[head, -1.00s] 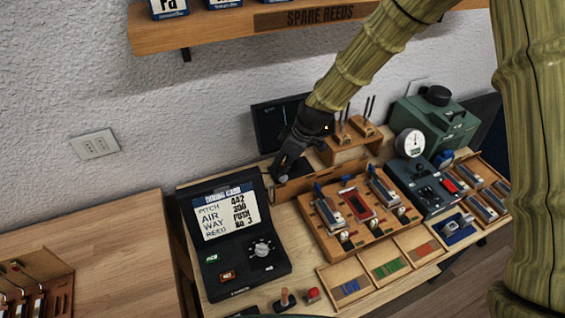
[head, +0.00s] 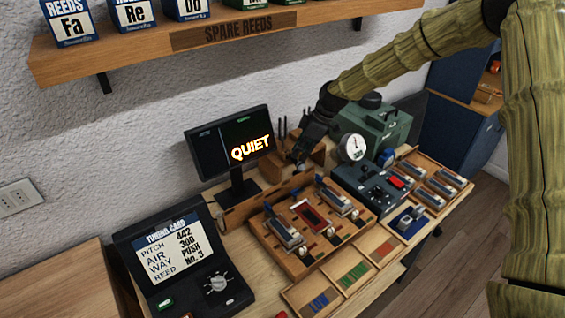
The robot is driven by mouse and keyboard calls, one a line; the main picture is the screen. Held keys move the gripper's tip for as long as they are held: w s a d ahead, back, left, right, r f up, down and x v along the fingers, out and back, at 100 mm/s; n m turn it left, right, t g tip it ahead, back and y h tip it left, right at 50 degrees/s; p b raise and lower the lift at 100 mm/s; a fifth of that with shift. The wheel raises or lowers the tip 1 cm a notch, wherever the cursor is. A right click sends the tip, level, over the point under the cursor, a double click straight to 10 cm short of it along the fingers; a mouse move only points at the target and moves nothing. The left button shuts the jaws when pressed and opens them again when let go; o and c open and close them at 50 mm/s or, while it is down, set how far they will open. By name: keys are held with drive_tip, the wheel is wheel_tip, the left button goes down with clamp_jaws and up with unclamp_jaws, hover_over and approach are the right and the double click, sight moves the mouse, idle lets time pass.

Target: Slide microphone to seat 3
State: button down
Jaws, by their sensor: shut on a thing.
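My gripper (head: 301,157) is black and points down behind the wooden board (head: 285,259), near the board's far right end. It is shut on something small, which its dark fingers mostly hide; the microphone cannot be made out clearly. A low wooden rail (head: 243,212) runs along the back of the board, and the gripper is by its right end. The board holds metal reed pieces and a red piece (head: 310,216) in the middle. Seat numbers cannot be read.
A monitor (head: 232,143) reading "QUIET" stands left of the gripper. A green machine with a gauge (head: 353,147) and a dark control box (head: 367,187) are to the right. The tuning card case (head: 180,262) sits front left. A spare reeds shelf (head: 150,52) hangs above.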

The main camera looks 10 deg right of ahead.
drive_tip(key=shift+w+d+r, duration=0.1)
drive_tip(key=shift+w+d, duration=0.4)
drive_tip(key=shift+d, duration=0.35)
drive_tip(key=shift+w+d, duration=0.45)
drive_tip(key=shift+d, duration=0.4)
drive_tip(key=c, duration=1.6)
unclamp_jaws()
drive_tip(key=shift+d, duration=0.1)
drive_tip(key=v, duration=1.2)
